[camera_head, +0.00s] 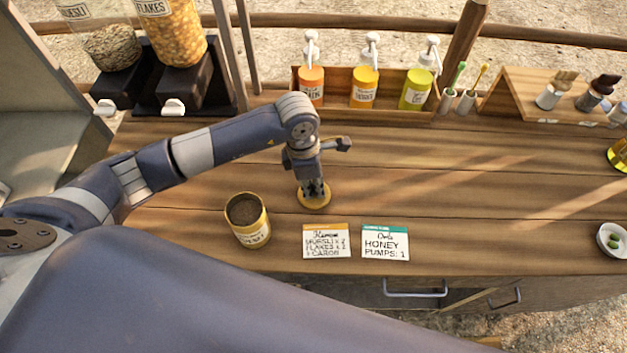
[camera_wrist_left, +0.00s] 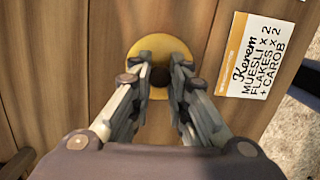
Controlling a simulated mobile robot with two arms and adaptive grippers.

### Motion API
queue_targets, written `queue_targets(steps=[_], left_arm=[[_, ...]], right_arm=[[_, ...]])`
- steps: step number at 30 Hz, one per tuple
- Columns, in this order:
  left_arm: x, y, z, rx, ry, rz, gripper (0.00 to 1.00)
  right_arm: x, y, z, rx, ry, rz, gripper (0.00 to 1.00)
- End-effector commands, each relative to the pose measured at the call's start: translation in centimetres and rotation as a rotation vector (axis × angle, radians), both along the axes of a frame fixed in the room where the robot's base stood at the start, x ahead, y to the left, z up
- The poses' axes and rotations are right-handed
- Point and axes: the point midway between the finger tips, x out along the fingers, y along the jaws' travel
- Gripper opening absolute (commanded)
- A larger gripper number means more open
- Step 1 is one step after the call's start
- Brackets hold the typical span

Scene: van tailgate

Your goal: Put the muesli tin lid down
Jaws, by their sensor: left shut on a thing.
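The muesli tin lid (camera_head: 314,204) is a round yellow disc with a dark knob in its middle. It appears flat at the tabletop, right of the open tin; I cannot tell whether it touches the wood. My left gripper (camera_head: 313,192) points down over it and is shut on its knob. In the left wrist view the lid (camera_wrist_left: 147,52) shows beyond the two fingertips (camera_wrist_left: 160,80), with the knob between them. The muesli tin (camera_head: 248,222) is yellow, upright and uncovered, with brown contents. My right gripper is not in view.
Two order cards, one for Kerem (camera_head: 326,241) and one with honey (camera_head: 385,242), lie near the front edge. Dispensers (camera_head: 172,35) stand back left. Pump bottles (camera_head: 364,88) stand in a rear rack.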

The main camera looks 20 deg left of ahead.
Motion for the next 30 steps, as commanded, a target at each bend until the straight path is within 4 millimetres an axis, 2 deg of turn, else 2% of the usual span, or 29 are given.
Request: queue_targets(steps=[12, 13, 15, 16, 26, 28, 30], left_arm=[[0.0, -0.1, -0.9, 0.000, -0.001, -0.002, 0.00], [0.0, -0.1, -0.8, 0.000, -0.002, -0.002, 0.19], [0.0, -0.1, -0.7, -0.001, -0.001, -0.001, 0.34], [0.0, -0.1, -0.7, -0.001, -0.001, -0.001, 0.36], [0.0, -0.1, -0.6, 0.000, -0.001, -0.001, 0.36], [0.0, -0.1, -0.3, 0.000, -0.001, -0.001, 0.36], [0.1, 0.0, 0.2, -0.002, -0.004, -0.002, 0.36]], right_arm=[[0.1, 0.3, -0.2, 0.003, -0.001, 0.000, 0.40], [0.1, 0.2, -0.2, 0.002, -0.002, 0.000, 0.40], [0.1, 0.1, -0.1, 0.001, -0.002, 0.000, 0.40], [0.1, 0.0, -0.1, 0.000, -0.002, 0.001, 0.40], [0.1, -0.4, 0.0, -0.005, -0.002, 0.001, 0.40], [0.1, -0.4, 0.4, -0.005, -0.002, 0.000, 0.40], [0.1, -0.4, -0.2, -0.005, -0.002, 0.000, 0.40]])
